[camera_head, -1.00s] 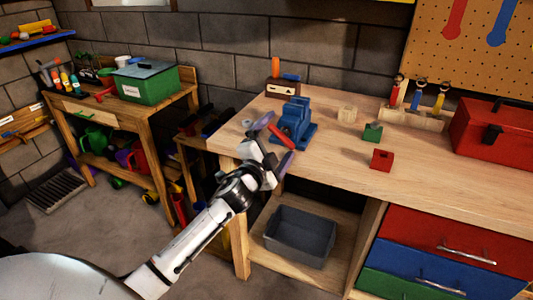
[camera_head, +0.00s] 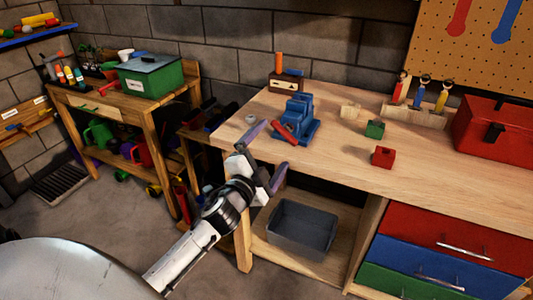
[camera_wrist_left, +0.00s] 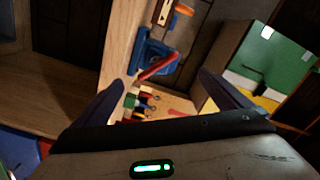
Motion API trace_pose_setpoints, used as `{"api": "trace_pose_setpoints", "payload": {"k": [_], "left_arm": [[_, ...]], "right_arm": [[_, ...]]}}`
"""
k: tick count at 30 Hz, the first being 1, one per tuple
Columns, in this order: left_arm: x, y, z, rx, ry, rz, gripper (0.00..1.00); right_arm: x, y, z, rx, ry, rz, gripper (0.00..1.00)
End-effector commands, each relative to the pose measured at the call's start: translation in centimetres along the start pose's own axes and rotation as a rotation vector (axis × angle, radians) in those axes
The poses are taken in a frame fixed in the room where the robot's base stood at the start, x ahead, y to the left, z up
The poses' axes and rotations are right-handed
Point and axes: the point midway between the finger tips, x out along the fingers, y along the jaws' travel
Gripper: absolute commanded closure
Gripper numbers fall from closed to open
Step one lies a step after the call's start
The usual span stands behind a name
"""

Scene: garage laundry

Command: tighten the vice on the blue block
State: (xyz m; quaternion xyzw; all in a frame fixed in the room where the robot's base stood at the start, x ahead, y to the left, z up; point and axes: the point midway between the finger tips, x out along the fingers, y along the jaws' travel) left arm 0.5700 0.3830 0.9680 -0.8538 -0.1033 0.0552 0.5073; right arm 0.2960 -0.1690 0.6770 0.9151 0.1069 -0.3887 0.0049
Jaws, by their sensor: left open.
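The blue vice (camera_head: 297,122) stands on the wooden workbench near its left front corner, with its red handle (camera_head: 284,139) slanting across the front. I cannot make out a separate blue block in the vice's jaws. My left gripper (camera_head: 275,147) is open and empty at the bench's front edge, its purple fingers spread apart just short of the handle. In the left wrist view the vice (camera_wrist_left: 153,54) and handle (camera_wrist_left: 158,67) show beyond and between the open fingers (camera_wrist_left: 162,77). My right gripper is in neither view.
A wooden block (camera_head: 350,110), a green block (camera_head: 375,129) and a red block (camera_head: 384,157) lie right of the vice. A red toolbox (camera_head: 495,130) stands further right. A grey bin (camera_head: 302,228) sits on the shelf below. A small nut-like thing (camera_head: 251,118) lies left of the vice.

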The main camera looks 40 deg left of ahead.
Motion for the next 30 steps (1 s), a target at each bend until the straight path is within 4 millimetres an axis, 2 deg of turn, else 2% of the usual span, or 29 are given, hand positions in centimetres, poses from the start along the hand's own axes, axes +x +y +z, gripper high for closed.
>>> {"api": "trace_pose_setpoints", "payload": {"k": [11,30], "left_arm": [[-2.4,-0.1,-0.1,-0.001,0.001,0.0,0.03],[-2.7,-0.1,-0.1,-0.001,0.002,-0.001,0.03]], "right_arm": [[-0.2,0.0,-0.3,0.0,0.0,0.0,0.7],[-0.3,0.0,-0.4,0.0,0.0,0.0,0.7]]}}
